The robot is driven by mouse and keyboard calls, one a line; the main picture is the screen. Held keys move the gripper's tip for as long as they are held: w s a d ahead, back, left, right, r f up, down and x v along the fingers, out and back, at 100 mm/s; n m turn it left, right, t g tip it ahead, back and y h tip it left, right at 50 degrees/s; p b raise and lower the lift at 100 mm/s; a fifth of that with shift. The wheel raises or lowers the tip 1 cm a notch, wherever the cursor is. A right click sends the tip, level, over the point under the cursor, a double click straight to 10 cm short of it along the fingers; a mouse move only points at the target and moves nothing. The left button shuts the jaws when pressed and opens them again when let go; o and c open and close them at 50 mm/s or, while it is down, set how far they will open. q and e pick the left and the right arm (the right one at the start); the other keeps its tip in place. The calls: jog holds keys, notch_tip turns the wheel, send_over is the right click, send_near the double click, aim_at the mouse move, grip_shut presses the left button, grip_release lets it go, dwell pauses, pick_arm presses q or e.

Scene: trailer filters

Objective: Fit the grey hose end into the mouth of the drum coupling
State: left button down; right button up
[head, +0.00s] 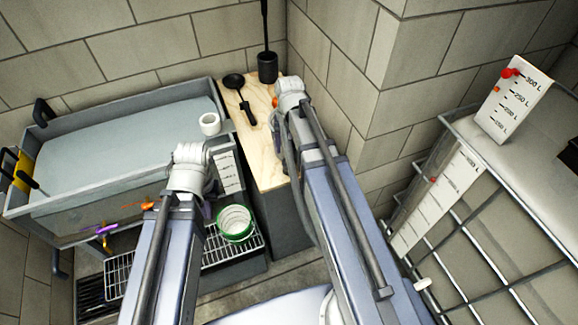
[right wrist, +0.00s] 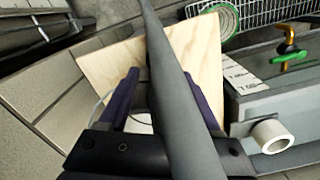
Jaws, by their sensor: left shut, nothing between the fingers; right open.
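A long grey round length, apparently the grey hose (right wrist: 185,115), crosses the right wrist view diagonally, close to the camera. In the head view a grey hose-like curve (head: 291,158) runs beside my right arm; its end cannot be made out. My right gripper (right wrist: 158,75) is open, its purple fingers on either side of the grey length. I cannot tell whether that length lies between the fingers or only in front of them. My left gripper (head: 207,208) is shut and empty, mostly hidden below its wrist. I cannot clearly identify the drum coupling.
A water-filled grey tank (head: 60,208) stands left, with a white pipe piece (head: 210,124) at its rim. A wooden counter (head: 262,160) holds a black ladle (head: 235,82) and black holder (head: 267,68). A green-white roll (head: 235,223) sits on a wire rack (head: 215,256). Block walls close the corner.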

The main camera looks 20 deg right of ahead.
aim_at(289, 158)
notch_tip(289, 158, down, 2)
jog(key=shift+f+b, duration=0.15)
jog(key=shift+b, duration=0.55)
grip_shut()
dwell(0.9)
